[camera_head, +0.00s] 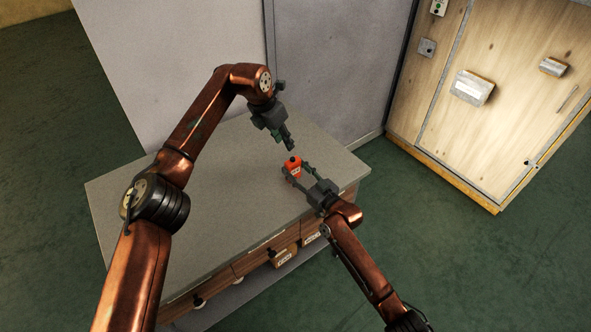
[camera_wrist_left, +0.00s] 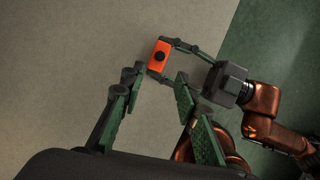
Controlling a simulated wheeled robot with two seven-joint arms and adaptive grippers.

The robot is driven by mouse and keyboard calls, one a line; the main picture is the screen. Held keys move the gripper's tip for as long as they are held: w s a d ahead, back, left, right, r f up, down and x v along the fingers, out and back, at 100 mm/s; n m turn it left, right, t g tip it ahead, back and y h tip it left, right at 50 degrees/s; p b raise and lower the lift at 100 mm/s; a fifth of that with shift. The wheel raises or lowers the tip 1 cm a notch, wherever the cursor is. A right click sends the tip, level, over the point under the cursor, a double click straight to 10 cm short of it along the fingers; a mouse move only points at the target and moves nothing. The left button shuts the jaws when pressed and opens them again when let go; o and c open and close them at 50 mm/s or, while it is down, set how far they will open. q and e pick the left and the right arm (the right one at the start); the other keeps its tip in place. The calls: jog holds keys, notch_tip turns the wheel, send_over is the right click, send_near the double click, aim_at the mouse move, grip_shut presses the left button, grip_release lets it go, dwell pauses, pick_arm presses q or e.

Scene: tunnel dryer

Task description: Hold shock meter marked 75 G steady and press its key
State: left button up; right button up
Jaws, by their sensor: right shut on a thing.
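The shock meter (camera_head: 292,167) is a small orange-red box with a dark round key on top and a pale label on its front, too small to read. It is near the table's right end, and also shows in the left wrist view (camera_wrist_left: 154,66) with the dark key facing the camera. My right gripper (camera_head: 296,173) is shut on it, one finger on each side. My left gripper (camera_head: 289,146) is above and slightly left of the meter, apart from it. In the left wrist view its fingers stand apart with nothing between them.
The grey table top (camera_head: 190,205) is otherwise clear. Drawers with labels and knobs (camera_head: 284,256) line its front edge. A grey panel wall (camera_head: 335,65) stands behind it. A wooden cabinet door (camera_head: 520,85) is at the right, across green floor.

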pick_arm(q)
grip_shut()
dwell(0.3)
dwell(1.3)
